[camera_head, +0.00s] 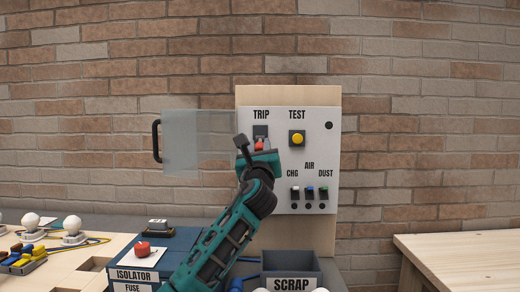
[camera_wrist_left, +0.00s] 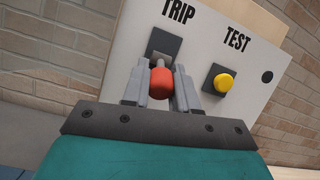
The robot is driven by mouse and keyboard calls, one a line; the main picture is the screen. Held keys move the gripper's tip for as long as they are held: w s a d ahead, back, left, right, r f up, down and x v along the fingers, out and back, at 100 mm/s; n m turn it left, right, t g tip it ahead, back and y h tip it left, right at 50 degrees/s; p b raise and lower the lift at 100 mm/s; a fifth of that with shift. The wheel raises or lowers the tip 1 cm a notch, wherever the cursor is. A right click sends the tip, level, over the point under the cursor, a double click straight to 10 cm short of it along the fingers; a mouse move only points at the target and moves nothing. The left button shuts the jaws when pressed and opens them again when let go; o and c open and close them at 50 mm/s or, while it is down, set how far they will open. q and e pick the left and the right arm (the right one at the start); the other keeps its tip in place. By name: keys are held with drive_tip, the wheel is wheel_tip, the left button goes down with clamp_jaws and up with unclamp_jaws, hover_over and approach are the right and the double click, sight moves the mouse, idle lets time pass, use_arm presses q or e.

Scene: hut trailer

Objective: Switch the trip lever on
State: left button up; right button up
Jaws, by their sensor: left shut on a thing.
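The trip lever (camera_head: 259,146) has a red knob and sits under the TRIP label on a white panel (camera_head: 318,160). In the left wrist view the red knob (camera_wrist_left: 161,83) hangs at the lower end of a metal stem, below its dark square base. My left gripper (camera_head: 256,150) is at the lever. In the left wrist view its two fingers (camera_wrist_left: 160,88) stand on either side of the knob, closed on it. The lever appears to point down. My right gripper is in neither view.
A clear cover (camera_head: 190,143) with a black handle stands swung open left of the lever. The yellow TEST button (camera_head: 297,139) is close on the right. Three small switches (camera_head: 309,193) sit lower. A SCRAP bin (camera_head: 291,267) and a blue ISOLATOR box (camera_head: 181,242) stand below.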

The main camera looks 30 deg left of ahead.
sight(260, 139)
use_arm(q)
clamp_jaws()
drive_tip(key=shift+r+p, duration=0.25)
drive_tip(key=shift+p, duration=0.65)
drive_tip(key=g+p, duration=0.1)
drive_tip(key=p, duration=0.2)
drive_tip(key=r+g+h+p, duration=0.1)
drive_tip(key=p, duration=0.2)
drive_tip(key=shift+s+d, duration=0.1)
drive_tip(key=shift+s, duration=0.1)
drive_tip(key=shift+r+g+h, duration=0.1)
drive_tip(key=shift+g+h, duration=0.3)
drive_tip(key=shift+r+g+p, duration=0.15)
drive_tip(key=shift+g+p, duration=0.15)
drive_tip(key=shift+p, duration=0.15)
drive_tip(key=shift+r+g+h, duration=0.1)
drive_tip(key=shift+g+h, duration=0.3)
drive_tip(key=shift+w+r+g+h, duration=0.1)
drive_tip(key=shift+r+g+h, duration=0.15)
drive_tip(key=shift+g+h, duration=0.35)
drive_tip(key=shift+s+r+g+h, duration=0.1)
drive_tip(key=shift+r+g+h, duration=0.2)
drive_tip(key=shift+g, duration=0.55)
drive_tip(key=shift+w+r+g+h, duration=0.1)
drive_tip(key=shift+r+g+h, duration=0.25)
drive_tip(key=shift+g, duration=0.4)
